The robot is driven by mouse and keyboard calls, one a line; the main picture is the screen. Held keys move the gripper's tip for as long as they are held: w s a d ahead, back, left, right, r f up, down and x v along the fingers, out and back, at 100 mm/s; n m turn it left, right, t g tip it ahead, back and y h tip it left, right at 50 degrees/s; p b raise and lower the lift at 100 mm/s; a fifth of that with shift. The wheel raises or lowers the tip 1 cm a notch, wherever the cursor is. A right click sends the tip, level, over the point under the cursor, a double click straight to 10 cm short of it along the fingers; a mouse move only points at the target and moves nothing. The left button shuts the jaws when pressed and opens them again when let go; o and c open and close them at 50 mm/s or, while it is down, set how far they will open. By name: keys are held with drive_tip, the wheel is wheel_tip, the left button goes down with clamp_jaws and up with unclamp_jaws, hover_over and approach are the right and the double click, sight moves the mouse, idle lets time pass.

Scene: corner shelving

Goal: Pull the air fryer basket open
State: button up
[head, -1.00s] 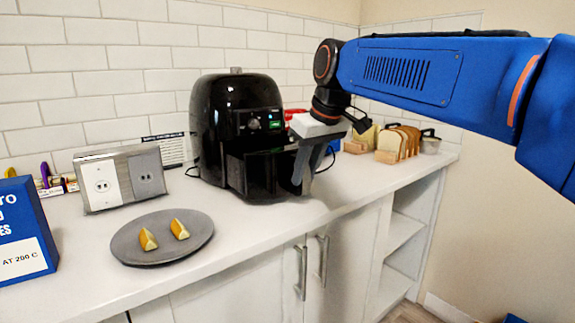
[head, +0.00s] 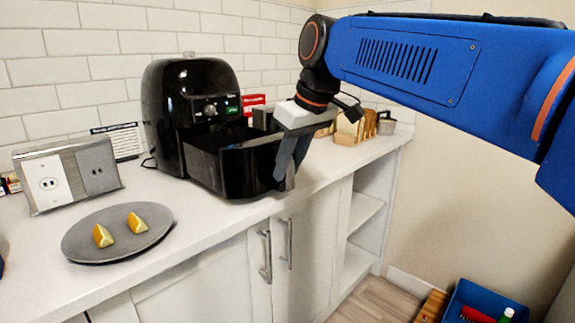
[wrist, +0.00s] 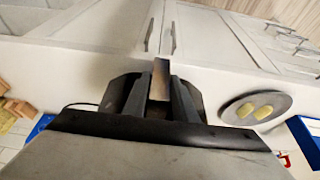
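The black air fryer (head: 195,88) stands upright on the white counter. In the head view its basket (head: 235,172) sticks out from the body toward the front right, its open top showing. My gripper (head: 284,176) points down at the basket's front. In the wrist view the handle (wrist: 160,80) lies between the two dark fingers, which appear closed on it. Parts of the basket (wrist: 118,88) show on both sides of the fingers. The exact finger contact is dark and partly hidden.
A grey plate (head: 75,243) with two yellow-orange wedges lies front left on the counter. A socket box (head: 50,183) stands behind it. A bread rack (head: 357,133) is at the back right. Cupboard handles (head: 266,256) are below the counter edge. A blue crate (head: 470,298) is on the floor.

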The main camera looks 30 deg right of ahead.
drive_tip(key=shift+o, duration=1.2)
drive_tip(key=v, duration=1.7)
drive_tip(key=shift+s+r, duration=0.15)
drive_tip(key=shift+r, duration=0.05)
drive_tip(key=s+a+f+m, duration=0.1)
drive_tip(key=s+f, duration=0.2)
drive_tip(key=f, duration=1.7)
drive_tip(key=s+f+m+h, duration=0.1)
drive_tip(key=s+f, duration=0.3)
drive_tip(key=f, duration=1.7)
drive_tip(key=shift+a+m+t, duration=0.3)
drive_tip(key=shift+a+m, duration=0.05)
drive_tip(key=shift+m, duration=0.45)
